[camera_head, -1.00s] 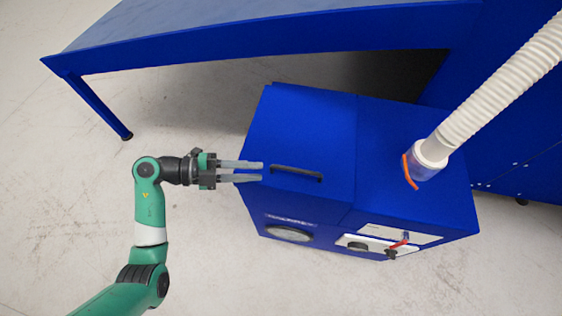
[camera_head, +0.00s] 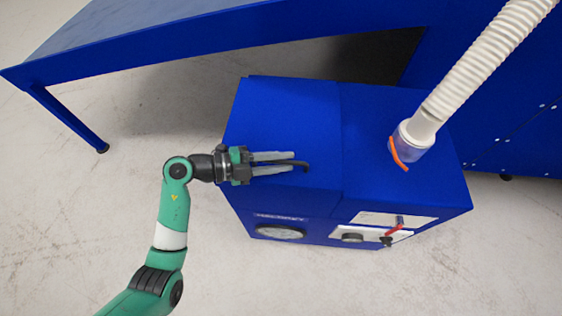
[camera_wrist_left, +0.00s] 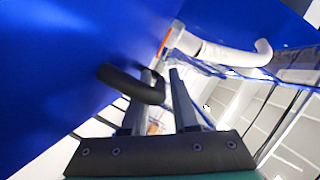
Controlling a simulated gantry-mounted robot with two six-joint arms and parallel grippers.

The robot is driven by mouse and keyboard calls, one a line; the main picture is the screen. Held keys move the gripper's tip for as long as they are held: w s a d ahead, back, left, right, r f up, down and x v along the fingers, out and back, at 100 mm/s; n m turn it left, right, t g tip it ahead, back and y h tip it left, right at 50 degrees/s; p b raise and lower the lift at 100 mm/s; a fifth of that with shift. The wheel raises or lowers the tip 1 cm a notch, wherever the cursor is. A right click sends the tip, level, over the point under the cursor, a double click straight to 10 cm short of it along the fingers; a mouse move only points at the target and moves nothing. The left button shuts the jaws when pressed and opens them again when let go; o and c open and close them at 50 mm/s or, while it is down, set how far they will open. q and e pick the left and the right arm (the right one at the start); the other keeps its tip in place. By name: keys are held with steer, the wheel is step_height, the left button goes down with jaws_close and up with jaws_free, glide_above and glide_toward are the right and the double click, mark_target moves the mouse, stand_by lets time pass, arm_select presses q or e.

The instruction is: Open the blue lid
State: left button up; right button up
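The blue lid (camera_head: 285,112) is the left part of the blue box's top and lies flat, shut. A dark bar handle (camera_head: 304,167) stands on it, partly hidden by my left gripper (camera_head: 299,159). The gripper's two grey fingers are apart and reach over the lid from the left, at the handle. In the left wrist view the handle (camera_wrist_left: 130,84) crosses in front of the left finger's tip, with a gap between the fingers (camera_wrist_left: 160,75). Whether the fingers touch the handle I cannot tell. My right gripper is out of view.
A white ribbed hose (camera_head: 470,75) rises from the box's right top (camera_head: 400,180), beside an orange clamp (camera_head: 398,154). The box's front has a round gauge (camera_head: 280,232) and a red lever (camera_head: 394,229). A blue table (camera_head: 230,25) stands behind. The floor at left is clear.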

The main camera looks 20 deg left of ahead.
arm_select(q)
jaws_close()
stand_by(1.4)
